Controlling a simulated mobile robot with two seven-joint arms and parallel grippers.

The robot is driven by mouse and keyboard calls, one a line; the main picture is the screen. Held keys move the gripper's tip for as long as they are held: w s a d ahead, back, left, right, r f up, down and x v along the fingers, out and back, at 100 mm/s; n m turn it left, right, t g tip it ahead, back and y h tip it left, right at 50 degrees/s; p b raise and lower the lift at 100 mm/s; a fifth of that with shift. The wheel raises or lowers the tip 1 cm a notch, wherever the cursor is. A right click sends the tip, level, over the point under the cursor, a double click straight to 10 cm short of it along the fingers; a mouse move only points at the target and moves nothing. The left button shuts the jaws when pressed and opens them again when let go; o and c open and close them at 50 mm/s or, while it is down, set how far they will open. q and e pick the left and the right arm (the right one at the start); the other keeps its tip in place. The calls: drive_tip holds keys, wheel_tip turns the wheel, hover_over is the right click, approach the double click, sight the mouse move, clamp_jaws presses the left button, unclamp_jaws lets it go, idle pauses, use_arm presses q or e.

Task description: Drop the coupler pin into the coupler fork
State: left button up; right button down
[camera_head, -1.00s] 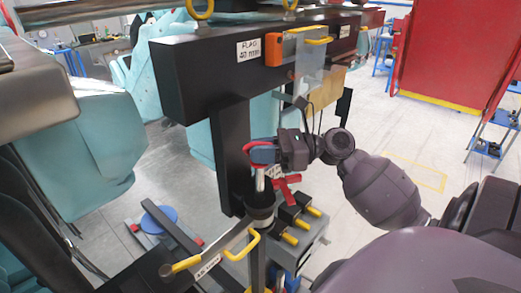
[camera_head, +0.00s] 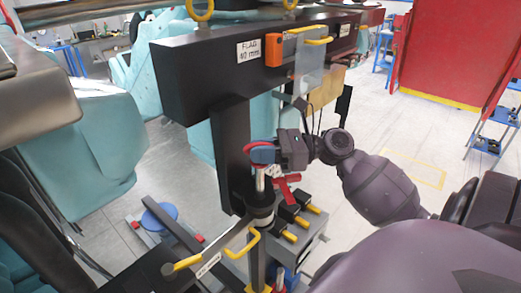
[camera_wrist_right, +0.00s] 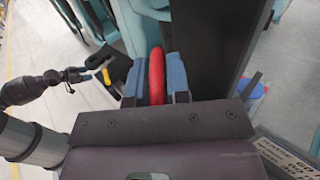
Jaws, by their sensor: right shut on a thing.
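The coupler pin has a red ring handle (camera_head: 262,145) and a pale metal shank (camera_head: 260,180), and it hangs upright. My right gripper (camera_head: 263,154) is shut on the ring, which shows as a red band between blue finger pads in the right wrist view (camera_wrist_right: 157,75). Below it is a round black piece (camera_head: 260,208), apparently the coupler fork. The shank's lower end meets its top in the picture; I cannot tell whether it is inside or only in front. In the right wrist view a dark jointed arm (camera_wrist_right: 40,88), seemingly my left, ends near a yellow piece; its jaws are unclear.
A black post (camera_head: 231,155) under a labelled black beam (camera_head: 190,85) stands close left of the pin. A red lever (camera_head: 286,187) and several yellow-tipped cylinders (camera_head: 302,222) are close right. Floor at right is open.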

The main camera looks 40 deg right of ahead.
sight(261, 166)
drive_tip(key=shift+p, duration=0.4)
drive_tip(key=shift+f+b, duration=1.3)
drive_tip(key=shift+f, duration=2.2)
idle(0.9)
drive_tip(key=shift+r, duration=0.1)
drive_tip(key=shift+r+p, duration=1)
drive_tip(key=shift+p, duration=0.35)
drive_tip(key=shift+r, duration=2.1)
